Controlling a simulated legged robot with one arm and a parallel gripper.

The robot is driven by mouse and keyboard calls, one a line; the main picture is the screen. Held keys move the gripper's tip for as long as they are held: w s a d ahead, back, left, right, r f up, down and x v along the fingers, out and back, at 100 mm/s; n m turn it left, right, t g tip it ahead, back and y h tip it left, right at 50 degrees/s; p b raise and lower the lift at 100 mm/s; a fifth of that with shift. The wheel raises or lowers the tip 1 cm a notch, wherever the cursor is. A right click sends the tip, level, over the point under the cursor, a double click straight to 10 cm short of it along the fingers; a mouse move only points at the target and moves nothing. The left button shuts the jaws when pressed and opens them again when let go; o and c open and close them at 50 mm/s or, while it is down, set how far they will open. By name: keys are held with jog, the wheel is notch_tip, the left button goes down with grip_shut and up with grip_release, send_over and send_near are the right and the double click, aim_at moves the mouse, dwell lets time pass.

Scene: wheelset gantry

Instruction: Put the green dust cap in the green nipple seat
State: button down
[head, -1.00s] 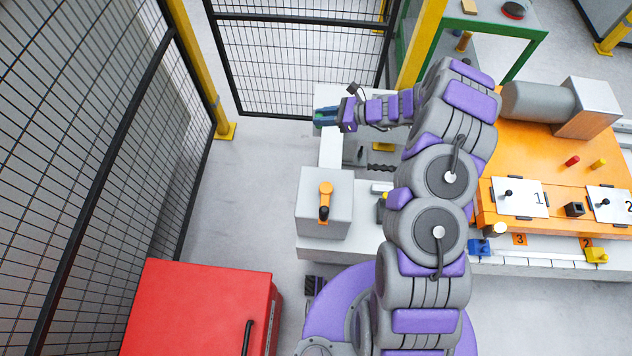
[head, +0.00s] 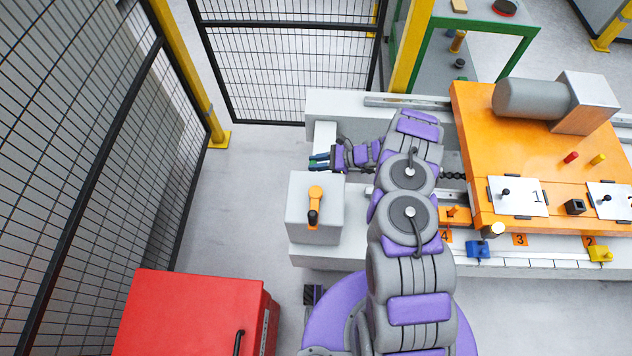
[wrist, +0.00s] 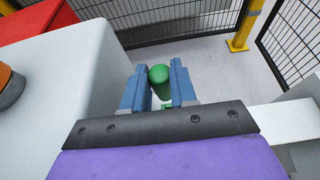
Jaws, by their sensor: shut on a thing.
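The green dust cap (wrist: 158,74) is a rounded green piece between the two blue fingers of my gripper (wrist: 158,90) in the wrist view. My gripper is shut on it. In the head view my gripper (head: 318,162) points left, just behind the grey box with the orange handle, and some green shows at its fingertips. The lower end of the cap is partly hidden by the gripper mount. I cannot make out the green nipple seat in either view.
A red cabinet (head: 190,315) is at lower left. The orange table (head: 480,150) lies right of my arm. Mesh fencing (head: 290,70) stands behind; open floor lies left.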

jog(key=f, duration=0.3)
jog(key=a+f+b, duration=0.1)
jog(key=f, duration=0.2)
jog(key=a+f, duration=0.1)
jog(key=f, duration=0.2)
jog(key=shift+b, duration=0.35)
jog(key=shift+d+f, duration=0.15)
jog(key=shift+d, duration=0.4)
notch_tip(320, 180, down, 4)
jog(key=shift+a+r+b, duration=0.15)
jog(key=shift+b, duration=0.4)
jog(key=shift+a, duration=0.25)
jog(key=c, duration=1.4)
grip_release()
jog(key=o, duration=0.5)
jog(key=shift+d, duration=0.3)
